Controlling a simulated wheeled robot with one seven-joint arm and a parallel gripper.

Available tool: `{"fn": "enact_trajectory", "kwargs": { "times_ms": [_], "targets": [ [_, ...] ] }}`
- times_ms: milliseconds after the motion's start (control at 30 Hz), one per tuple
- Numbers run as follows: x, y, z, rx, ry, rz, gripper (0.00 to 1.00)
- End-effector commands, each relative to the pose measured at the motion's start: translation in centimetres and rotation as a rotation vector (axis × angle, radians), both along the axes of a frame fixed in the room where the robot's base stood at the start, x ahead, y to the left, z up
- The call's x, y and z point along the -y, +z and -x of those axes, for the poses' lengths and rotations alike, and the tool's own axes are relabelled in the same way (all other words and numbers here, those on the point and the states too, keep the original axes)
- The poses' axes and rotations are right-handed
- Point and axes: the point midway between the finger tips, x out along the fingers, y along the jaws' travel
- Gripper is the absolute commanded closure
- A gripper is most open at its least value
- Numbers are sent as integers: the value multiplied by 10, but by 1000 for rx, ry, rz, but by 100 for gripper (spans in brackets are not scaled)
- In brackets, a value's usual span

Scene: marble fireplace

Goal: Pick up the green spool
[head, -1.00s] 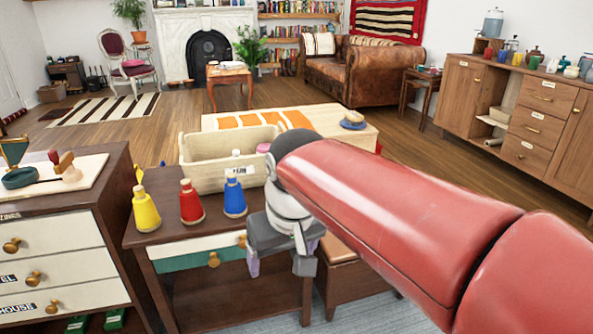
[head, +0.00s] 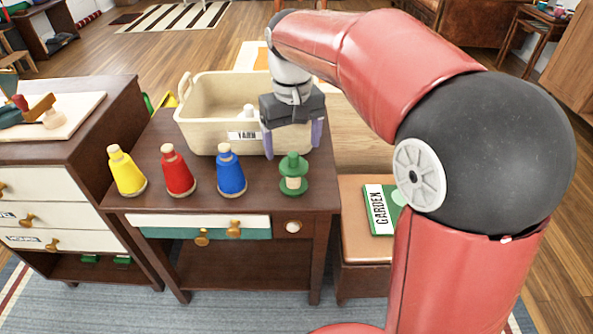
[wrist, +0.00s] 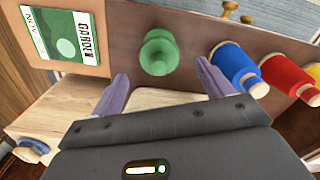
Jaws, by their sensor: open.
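The green spool (head: 293,176) stands upright on the dark wooden side table (head: 190,208), near its right edge. It also shows in the wrist view (wrist: 159,52), seen from above, ahead of the gap between my fingers. My gripper (head: 293,150) is open and empty, above and slightly behind the spool, in front of the yarn bin. Its purple fingers also show in the wrist view (wrist: 160,92), spread to either side of the spool and not touching it.
Blue (head: 231,172), red (head: 177,172) and yellow (head: 126,172) spools stand in a row left of the green one. A cream bin (head: 205,125) labelled YARN is behind them. A GARDEN book (head: 379,213) lies on a brown stool to the right.

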Motion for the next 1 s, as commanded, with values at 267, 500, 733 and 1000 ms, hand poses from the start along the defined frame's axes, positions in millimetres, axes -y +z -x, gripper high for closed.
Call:
{"fn": "enact_trajectory", "kwargs": {
  "times_ms": [267,500,733,1000],
  "targets": [
    [1,-41,-2,-2,0,1,21],
    [1,-47,-2,0,0,0,21],
    [1,-47,-2,0,0,0,40],
    [1,-47,-2,1,0,0,70]
  ]
}}
